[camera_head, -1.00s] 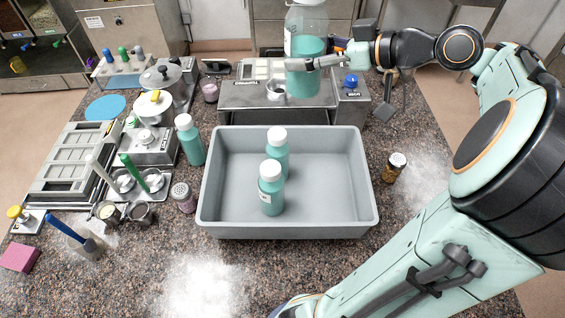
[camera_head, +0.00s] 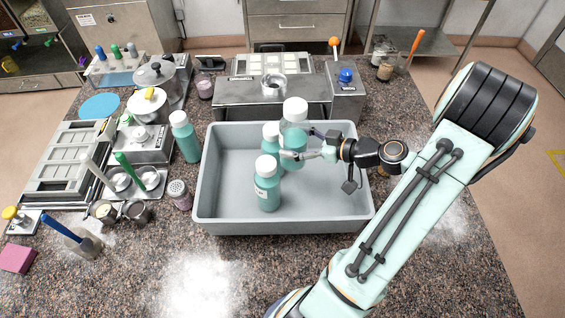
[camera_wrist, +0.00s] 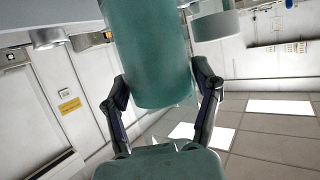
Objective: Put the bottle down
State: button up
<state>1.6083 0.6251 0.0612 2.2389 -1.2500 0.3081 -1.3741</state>
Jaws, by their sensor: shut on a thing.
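My gripper (camera_head: 296,155) is shut on a teal bottle (camera_head: 292,135) with a white cap, upright over the right-middle part of the grey tray (camera_head: 340,222). Whether its base touches the tray floor cannot be told. In the wrist view the held bottle (camera_wrist: 150,55) sits between the two fingers of my gripper (camera_wrist: 162,82). Two similar teal bottles stand in the tray: one (camera_head: 270,146) just left of the held bottle and partly hidden, one (camera_head: 267,190) nearer the front. Another teal bottle (camera_head: 186,140) stands outside, left of the tray.
The tray's right side is clear under my arm. A spice jar (camera_head: 179,193) stands left of the tray. A metal machine (camera_head: 250,92) is behind it. Pots, a scale and tools crowd the left of the counter (camera_head: 225,285); its front is clear.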

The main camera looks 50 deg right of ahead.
send_over(293, 190)
notch_tip(293, 190, down, 12)
jog(key=shift+r, duration=0.1)
dwell(0.3)
jog(key=o, duration=1.2)
jog(key=v, duration=0.3)
jog(key=shift+s+r, duration=0.15)
jog(key=shift+r, duration=0.1)
notch_tip(293, 190, up, 6)
jog(key=shift+r, duration=0.25)
jog(key=shift+w, duration=0.2)
